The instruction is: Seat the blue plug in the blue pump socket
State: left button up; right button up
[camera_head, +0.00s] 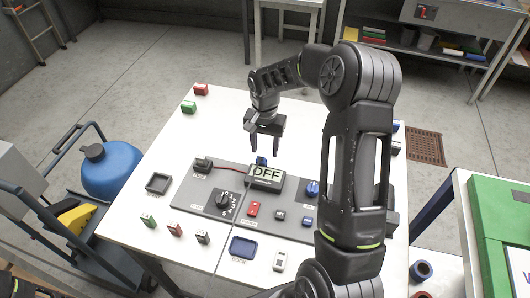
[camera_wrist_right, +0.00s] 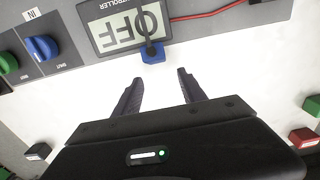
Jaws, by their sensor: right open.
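A small blue plug (camera_head: 261,161) with a black stem sits against the far edge of the controller box (camera_head: 266,177), whose display reads OFF. In the right wrist view the blue plug (camera_wrist_right: 153,56) lies just beyond my fingertips. My right gripper (camera_head: 265,151) is open and empty, its fingers pointing down near the plug, apart from it. The right gripper (camera_wrist_right: 159,76) also shows open in the wrist view. My left gripper is not in view.
A grey panel (camera_head: 186,192) holds a black dial and a red cable. A blue dock tray (camera_head: 243,247), a black tray (camera_head: 158,183) and several small coloured blocks lie around it. My right arm hides part of the table's right side.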

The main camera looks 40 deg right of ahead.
notch_tip(320, 180, up, 9)
jog(key=b, duration=0.1)
jog(key=shift+r, duration=0.15)
dwell(0.5)
